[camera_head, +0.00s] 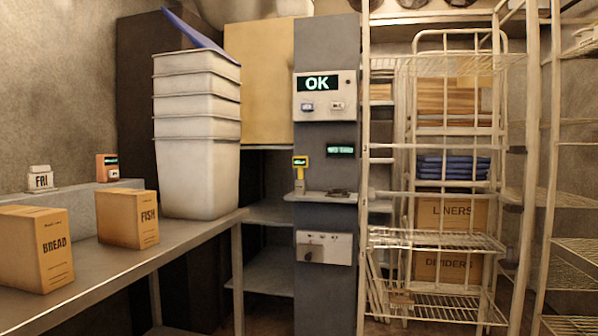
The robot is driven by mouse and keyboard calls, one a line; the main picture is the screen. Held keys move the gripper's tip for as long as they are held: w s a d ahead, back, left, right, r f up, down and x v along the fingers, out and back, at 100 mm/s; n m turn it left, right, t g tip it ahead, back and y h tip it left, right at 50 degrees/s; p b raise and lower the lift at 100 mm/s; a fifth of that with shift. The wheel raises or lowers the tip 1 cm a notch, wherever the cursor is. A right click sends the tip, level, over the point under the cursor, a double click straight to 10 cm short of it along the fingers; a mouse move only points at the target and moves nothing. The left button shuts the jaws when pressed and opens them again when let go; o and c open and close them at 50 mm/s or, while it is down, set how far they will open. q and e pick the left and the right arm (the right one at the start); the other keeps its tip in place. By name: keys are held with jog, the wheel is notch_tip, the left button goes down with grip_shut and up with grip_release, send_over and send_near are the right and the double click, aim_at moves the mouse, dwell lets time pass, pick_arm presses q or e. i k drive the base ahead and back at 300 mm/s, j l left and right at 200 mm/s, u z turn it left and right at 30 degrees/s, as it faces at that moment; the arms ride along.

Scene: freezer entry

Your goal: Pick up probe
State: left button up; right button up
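A small yellow handheld device with a green display, which looks like the probe (300,172), stands upright at the left end of a small grey shelf (335,198) on the front of the dark grey column. A dark flat item (339,192) lies on the shelf to its right; it is too small to make out. Neither of my grippers is in view.
The grey column (322,225) carries an "OK" display panel (323,95). A steel table (110,262) at left holds a BREAD box (38,250), a FISH box (127,219) and stacked white bins (196,175). A wire rack (440,245) stands right of the column.

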aim_at(300, 163)
jog(key=i+z, duration=0.2)
jog(key=i, duration=0.2)
jog(key=i+j+z, duration=0.2)
jog(key=i, duration=0.2)
jog(key=i+j+z, duration=0.2)
jog(key=i, duration=0.15)
